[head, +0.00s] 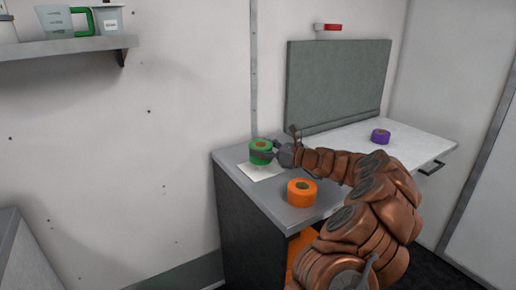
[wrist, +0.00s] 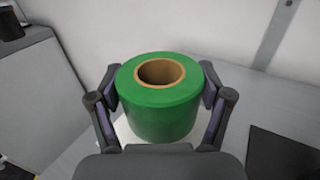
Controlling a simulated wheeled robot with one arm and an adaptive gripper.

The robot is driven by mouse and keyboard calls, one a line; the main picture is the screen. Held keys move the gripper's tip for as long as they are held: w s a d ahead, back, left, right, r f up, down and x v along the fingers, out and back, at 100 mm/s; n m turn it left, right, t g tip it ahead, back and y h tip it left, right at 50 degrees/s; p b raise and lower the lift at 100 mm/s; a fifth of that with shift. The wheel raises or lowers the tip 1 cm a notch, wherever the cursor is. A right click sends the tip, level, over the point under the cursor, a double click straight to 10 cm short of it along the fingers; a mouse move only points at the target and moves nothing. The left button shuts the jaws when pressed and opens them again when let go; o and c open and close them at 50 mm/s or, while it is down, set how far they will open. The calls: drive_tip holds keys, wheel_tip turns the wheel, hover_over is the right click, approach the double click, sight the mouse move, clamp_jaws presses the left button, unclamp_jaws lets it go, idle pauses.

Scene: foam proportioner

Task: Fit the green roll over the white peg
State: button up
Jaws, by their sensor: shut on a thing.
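The green roll (head: 260,146) is a thick ring of green tape with a brown cardboard core. My gripper (head: 272,152) is shut on it, with one finger on each side. In the wrist view the roll (wrist: 155,116) stands upright between the fingers, its hole facing up. The roll is over the back part of a white square plate (head: 264,172) on the grey counter. A small part of the plate shows below the roll in the wrist view. No white peg shows in either view; the roll may hide it. I cannot tell whether the roll touches the plate.
An orange roll (head: 301,192) stands on the counter (head: 232,158) to the right of the plate. A purple roll (head: 380,136) sits on the white surface further right. A grey upright panel (head: 335,85) stands behind. A wall shelf (head: 60,48) holds jugs at the upper left.

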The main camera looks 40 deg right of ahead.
drive_tip(key=shift+f+b, duration=0.55)
drive_tip(key=shift+f, duration=0.4)
drive_tip(key=shift+p, duration=0.95)
idle(0.5)
drive_tip(key=shift+f, duration=0.55)
idle(0.6)
drive_tip(key=o, duration=0.9)
drive_tip(key=shift+o, duration=0.2)
drive_tip(key=shift+s, duration=0.1)
drive_tip(key=shift+p+v, duration=2.1)
drive_tip(key=shift+v, duration=3.4)
